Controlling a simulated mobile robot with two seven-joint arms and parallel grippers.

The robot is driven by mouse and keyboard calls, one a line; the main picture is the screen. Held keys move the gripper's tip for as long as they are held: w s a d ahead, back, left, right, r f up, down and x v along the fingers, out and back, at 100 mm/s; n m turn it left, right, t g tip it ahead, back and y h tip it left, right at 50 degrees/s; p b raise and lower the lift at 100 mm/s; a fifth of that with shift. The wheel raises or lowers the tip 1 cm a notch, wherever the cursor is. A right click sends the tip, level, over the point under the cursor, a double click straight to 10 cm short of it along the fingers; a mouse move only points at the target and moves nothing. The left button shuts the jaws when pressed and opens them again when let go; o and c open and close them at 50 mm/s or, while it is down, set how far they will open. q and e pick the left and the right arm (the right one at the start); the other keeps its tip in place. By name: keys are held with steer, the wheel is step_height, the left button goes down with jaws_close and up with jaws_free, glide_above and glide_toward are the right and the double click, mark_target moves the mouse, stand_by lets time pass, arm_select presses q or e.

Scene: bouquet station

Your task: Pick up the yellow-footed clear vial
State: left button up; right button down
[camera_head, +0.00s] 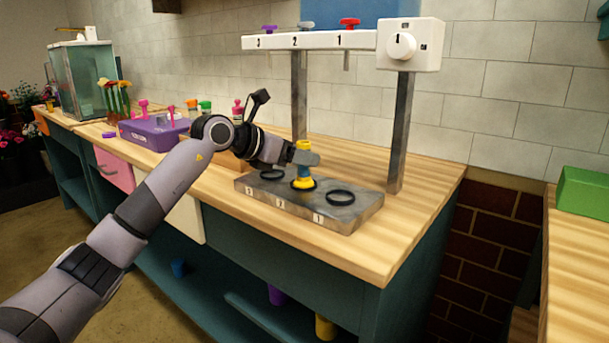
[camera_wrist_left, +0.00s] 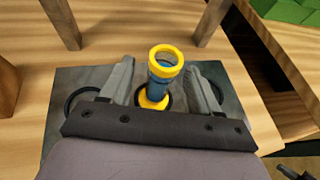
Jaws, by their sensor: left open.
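The yellow-footed vial (camera_head: 303,183) stands upright at the middle ring of the grey slab, under the dispenser rail. In the left wrist view the vial (camera_wrist_left: 162,72) shows a yellow rim, a blue-looking body and a yellow foot. My left gripper (camera_head: 303,157) is at the vial's upper part. In the left wrist view my left gripper (camera_wrist_left: 163,85) is open, with one finger on each side of the vial and gaps visible. The head view hides part of the vial behind the fingers.
The grey slab (camera_head: 340,217) has black rings either side of the vial. The dispenser rail (camera_head: 310,41) stands on two metal posts above it. A purple box (camera_head: 150,134) and colored stoppers stand farther left. A green tray (camera_head: 583,191) is at the right.

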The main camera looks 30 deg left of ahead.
arm_select(q)
steer(key=shift+x, duration=1.75)
steer(key=shift+s+f, duration=0.1)
jaws_close()
steer(key=shift+r, duration=0.25)
